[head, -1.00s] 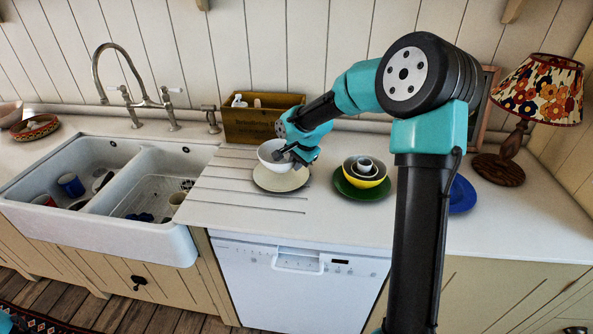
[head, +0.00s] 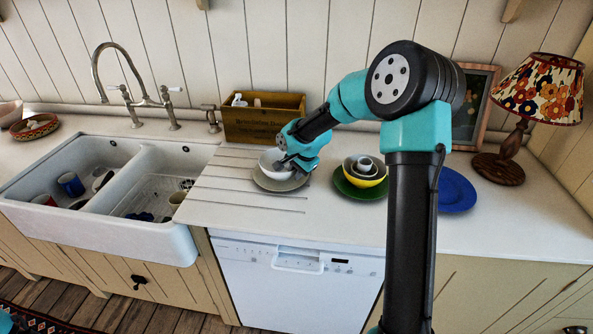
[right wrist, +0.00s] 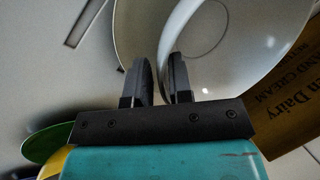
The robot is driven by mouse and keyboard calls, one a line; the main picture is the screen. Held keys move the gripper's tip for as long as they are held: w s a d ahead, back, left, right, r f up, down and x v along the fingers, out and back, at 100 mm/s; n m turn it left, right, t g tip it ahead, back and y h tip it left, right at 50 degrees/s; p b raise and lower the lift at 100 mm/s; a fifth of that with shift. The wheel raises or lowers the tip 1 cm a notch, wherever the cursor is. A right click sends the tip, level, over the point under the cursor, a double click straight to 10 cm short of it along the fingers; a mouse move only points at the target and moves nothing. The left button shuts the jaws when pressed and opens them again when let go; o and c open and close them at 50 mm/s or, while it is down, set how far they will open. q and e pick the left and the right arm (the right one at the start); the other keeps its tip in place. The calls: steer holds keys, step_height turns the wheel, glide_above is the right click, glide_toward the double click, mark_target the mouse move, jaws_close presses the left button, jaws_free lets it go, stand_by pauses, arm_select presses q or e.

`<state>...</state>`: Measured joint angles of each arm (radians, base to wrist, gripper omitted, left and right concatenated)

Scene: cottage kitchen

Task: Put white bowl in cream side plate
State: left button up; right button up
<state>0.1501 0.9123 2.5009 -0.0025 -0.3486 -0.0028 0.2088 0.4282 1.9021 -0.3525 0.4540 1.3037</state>
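The white bowl (head: 270,163) sits low over the cream side plate (head: 268,186), apparently at its surface. It looks about upright, but its contact with the plate is hidden. My right gripper (head: 289,163) is at the bowl's right side. In the right wrist view, its two dark fingers (right wrist: 162,80) straddle the wall of the bowl (right wrist: 255,45), with only a narrow gap between them; they appear shut on it. My left gripper is out of view.
A green plate (head: 343,188) with stacked bowls (head: 374,182) stands just right of the cream plate. A blue plate (head: 457,192) is farther right. A wooden box (head: 262,120) stands behind, and the sink (head: 150,200) lies left. The counter's front is clear.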

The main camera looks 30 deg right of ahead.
steer(key=o, duration=0.3)
steer(key=shift+o, duration=0.2)
steer(key=shift+r, duration=0.15)
steer(key=shift+r, duration=0.2)
steer(key=v, duration=1.2)
